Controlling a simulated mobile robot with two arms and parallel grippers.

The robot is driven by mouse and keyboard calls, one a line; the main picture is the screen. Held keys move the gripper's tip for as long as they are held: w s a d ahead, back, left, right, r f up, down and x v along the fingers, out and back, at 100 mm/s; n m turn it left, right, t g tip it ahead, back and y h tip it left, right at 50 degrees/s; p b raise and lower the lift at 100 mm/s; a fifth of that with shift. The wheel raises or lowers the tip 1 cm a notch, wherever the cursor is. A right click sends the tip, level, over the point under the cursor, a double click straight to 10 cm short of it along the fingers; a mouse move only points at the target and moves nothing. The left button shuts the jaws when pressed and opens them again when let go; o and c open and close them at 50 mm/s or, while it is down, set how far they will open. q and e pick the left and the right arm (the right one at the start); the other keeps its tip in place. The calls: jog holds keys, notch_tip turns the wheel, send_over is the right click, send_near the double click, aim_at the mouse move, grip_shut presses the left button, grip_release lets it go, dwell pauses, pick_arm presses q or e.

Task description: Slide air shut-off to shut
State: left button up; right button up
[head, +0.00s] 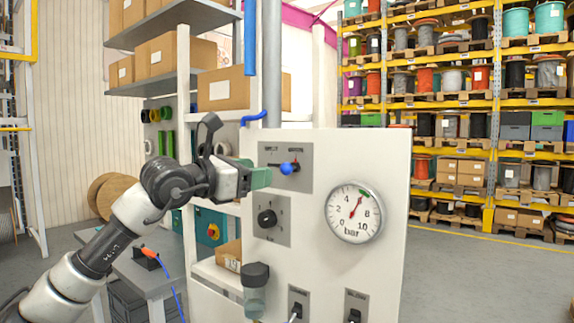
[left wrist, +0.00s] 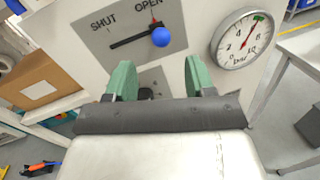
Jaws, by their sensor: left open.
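The air shut-off is a grey plate (head: 272,183) with a dark horizontal slot on the white panel. Its blue ball knob (head: 287,168) stands out from the slot at the OPEN end, on the right. In the left wrist view, the knob (left wrist: 160,37) is below the word OPEN, and the bare slot (left wrist: 128,41) runs left towards SHUT. My left gripper (head: 262,176) is in front of the plate, just left of the knob. In the left wrist view its green fingers (left wrist: 157,66) are apart and empty, with the knob beyond the fingertips. My right gripper is not in view.
A pressure gauge (head: 354,212) reads about 6 bar, right of the shut-off. A black rotary knob (head: 267,218) sits below it. A dark-capped bowl (head: 256,276) and two small switch plates are lower down. Shelves with cardboard boxes (head: 243,89) stand behind left.

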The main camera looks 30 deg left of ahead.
aim_at(282, 167)
pick_arm(q)
jog(key=p+x, duration=0.3)
jog(key=x, duration=0.4)
jog(key=shift+w+d+r, duration=0.15)
jog(key=shift+w, duration=0.15)
jog(key=shift+w+d+p, duration=0.15)
jog(key=shift+w+p, duration=0.3)
jog(key=shift+w, duration=0.2)
grip_shut()
